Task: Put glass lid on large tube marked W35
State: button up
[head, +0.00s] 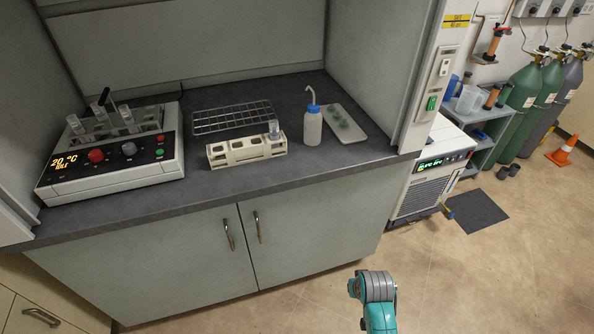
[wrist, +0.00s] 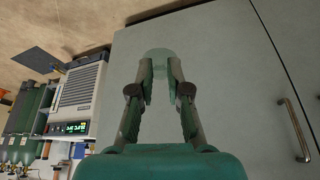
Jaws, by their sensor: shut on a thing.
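My gripper (wrist: 160,72) is shut on a glass lid (wrist: 158,53), a pale greenish, see-through round piece between the fingertips in the wrist view. Behind it is the cabinet front. In the head view only a teal and grey part of my arm shows at the bottom, in front of the cabinet and below the counter. Glass tubes (head: 128,119) stand in the heating block (head: 125,164) at the left. One more tube (head: 273,128) stands at the right end of the beige rack (head: 220,158). I cannot read any W35 marking.
A white tray (head: 353,132) holds several greenish lids. A wash bottle (head: 312,126) stands left of it, and a wire rack (head: 232,115) lies behind the beige rack. Hood walls bound both sides. The counter front is clear; cabinet handles (head: 229,235) stick out below.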

aim_at(72, 118)
jog(key=k+u, duration=0.15)
jog(key=u, duration=0.95)
